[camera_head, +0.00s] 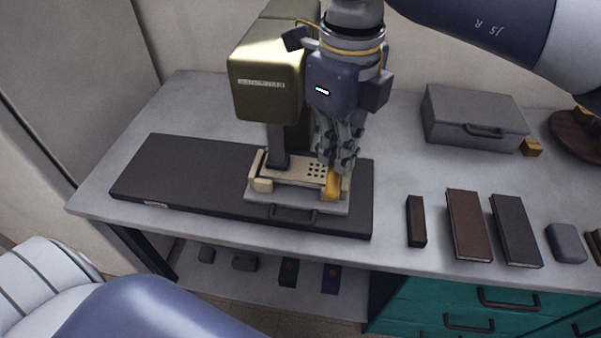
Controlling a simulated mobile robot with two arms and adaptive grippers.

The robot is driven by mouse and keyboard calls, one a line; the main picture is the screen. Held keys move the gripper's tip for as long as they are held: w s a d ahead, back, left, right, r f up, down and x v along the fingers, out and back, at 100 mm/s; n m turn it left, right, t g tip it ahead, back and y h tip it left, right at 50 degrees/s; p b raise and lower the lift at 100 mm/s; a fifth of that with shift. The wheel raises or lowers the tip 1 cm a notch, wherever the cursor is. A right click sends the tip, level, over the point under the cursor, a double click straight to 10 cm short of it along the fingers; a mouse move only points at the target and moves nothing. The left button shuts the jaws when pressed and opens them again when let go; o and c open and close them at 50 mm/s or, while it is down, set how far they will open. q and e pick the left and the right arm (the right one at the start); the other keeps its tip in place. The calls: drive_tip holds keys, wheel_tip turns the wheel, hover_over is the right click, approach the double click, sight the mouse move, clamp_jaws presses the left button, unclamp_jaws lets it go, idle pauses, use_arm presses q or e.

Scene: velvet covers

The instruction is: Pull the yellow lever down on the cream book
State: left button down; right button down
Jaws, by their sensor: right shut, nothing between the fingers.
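A cream block with rows of dark holes (293,168) sits at the front of the olive-green machine, on a grey plate; it is the only cream piece that could be the cream book. A yellow lever (333,186) stands at its right end, its upper part hidden by my gripper. My right gripper (335,168) points down from above, shut and empty, with its fingertips at the top of the lever. I cannot tell whether they touch it. My left gripper is not in view.
The machine (268,80) rises behind the cream block on a dark base board (180,180). To the right on the table lie a brown book (468,224), a dark book (515,230) and a grey case (470,115). Teal drawers (470,300) are below.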

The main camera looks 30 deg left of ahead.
drive_tip(key=shift+f, duration=0.15)
drive_tip(key=shift+w+a+f+b, duration=0.1)
drive_tip(key=shift+w+f+b, duration=0.3)
drive_tip(key=shift+f, duration=0.3)
drive_tip(key=shift+w+a+f+b, duration=0.1)
drive_tip(key=shift+w+f+b, duration=0.1)
drive_tip(key=shift+f+b, duration=0.35)
drive_tip(key=shift+f, duration=0.15)
